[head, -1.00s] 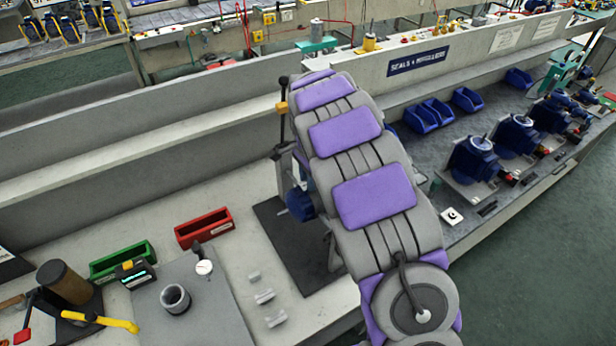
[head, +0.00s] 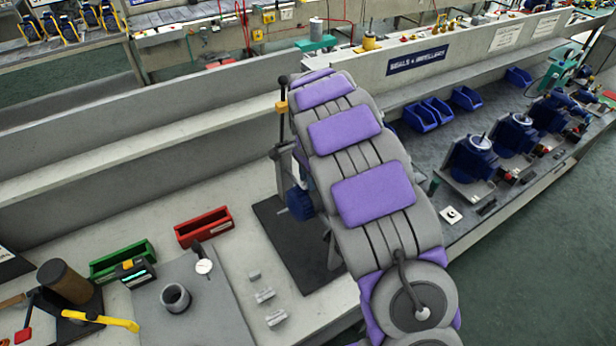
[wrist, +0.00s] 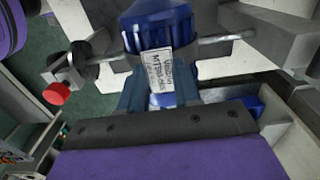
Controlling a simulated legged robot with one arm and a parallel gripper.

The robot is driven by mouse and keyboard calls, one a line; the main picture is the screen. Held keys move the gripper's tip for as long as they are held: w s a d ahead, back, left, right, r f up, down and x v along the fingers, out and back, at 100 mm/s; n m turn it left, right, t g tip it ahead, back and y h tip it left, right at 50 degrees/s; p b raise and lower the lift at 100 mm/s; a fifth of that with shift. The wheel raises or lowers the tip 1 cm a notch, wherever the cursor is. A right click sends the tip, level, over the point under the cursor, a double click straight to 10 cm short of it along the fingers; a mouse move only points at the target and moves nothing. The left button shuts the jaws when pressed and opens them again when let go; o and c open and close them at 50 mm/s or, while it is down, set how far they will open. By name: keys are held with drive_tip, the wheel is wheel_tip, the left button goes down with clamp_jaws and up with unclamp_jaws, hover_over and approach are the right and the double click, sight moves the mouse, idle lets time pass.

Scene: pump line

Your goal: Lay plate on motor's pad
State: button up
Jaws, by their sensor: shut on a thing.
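The plate (wrist: 158,68) is a small pale tag with dark printed lettering, seen in the wrist view. My gripper (wrist: 161,88) is shut on it and holds it in front of the blue motor (wrist: 160,22). I cannot tell whether the plate touches the motor. The pad is not discernible behind the plate. In the head view the motor (head: 300,203) shows partly beside my arm, above a dark mat (head: 287,250). My arm hides the gripper and the plate there.
A metal rod (wrist: 222,38) crosses beside the motor, with a red-tipped clamp (wrist: 57,92) at left. On the bench are a red bin (head: 204,228), a green bin (head: 122,262) and small grey blocks (head: 265,296). Blue bins (head: 428,115) and pumps stand on the right bench.

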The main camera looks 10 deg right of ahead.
drive_tip(key=shift+f, duration=0.3)
drive_tip(key=o, duration=0.9)
drive_tip(key=shift+o, duration=0.7)
drive_tip(key=shift+o, duration=0.7)
drive_tip(key=shift+r+p, duration=1.15)
drive_tip(key=shift+r, duration=1.35)
